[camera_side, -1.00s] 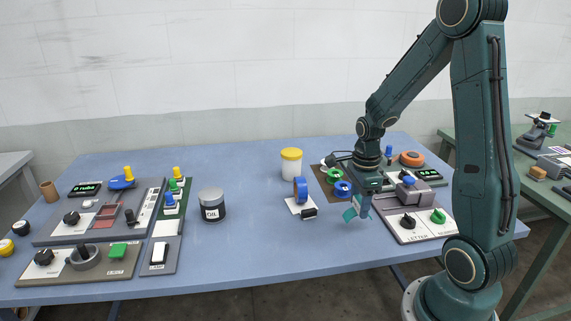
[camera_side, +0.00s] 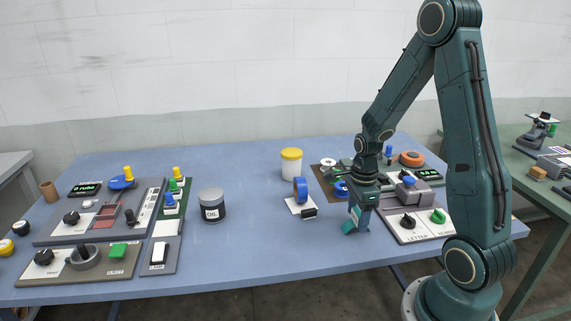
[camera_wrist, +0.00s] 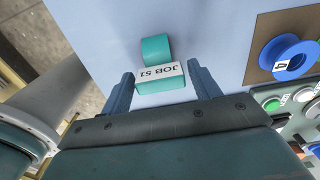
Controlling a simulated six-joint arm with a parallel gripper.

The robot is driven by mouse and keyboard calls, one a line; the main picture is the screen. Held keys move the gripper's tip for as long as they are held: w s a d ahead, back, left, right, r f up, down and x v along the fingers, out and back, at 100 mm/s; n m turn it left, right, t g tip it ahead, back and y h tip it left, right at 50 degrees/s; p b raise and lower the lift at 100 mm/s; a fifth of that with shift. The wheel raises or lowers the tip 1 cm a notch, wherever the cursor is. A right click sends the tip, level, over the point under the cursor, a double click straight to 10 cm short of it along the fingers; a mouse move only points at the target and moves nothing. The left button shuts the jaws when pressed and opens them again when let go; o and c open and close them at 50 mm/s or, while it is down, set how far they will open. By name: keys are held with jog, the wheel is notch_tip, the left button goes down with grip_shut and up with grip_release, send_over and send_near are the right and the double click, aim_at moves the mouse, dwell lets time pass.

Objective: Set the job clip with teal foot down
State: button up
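The job clip (camera_wrist: 155,48) is teal with a white label reading "JOB 51". In the side view, my gripper (camera_side: 358,222) points down near the front right of the blue table. The clip's teal part (camera_side: 348,227) shows at the fingertips, low over the table. I cannot tell whether it touches the tabletop.
A control panel (camera_side: 420,228) with black and green knobs is close on the right.

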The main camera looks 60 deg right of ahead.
aim_at(357, 214)
jog(key=shift+o, duration=0.4)
jog(key=shift+r, duration=0.7)
notch_tip(357, 214, up, 11)
dwell(0.7)
jog(key=s+a+r+n+t, duration=0.2)
jog(key=s+a+r+n, duration=0.2)
jog(key=a+n, duration=0.5)
jog(key=s+a+r+n+t, duration=0.3)
jog(key=a+r+n, duration=0.3)
jog(key=n, duration=1.2)
jog(key=shift+s+a+r+t, duration=0.25)
jog(key=shift+s+a, duration=0.6)
jog(key=shift+a, duration=0.65)
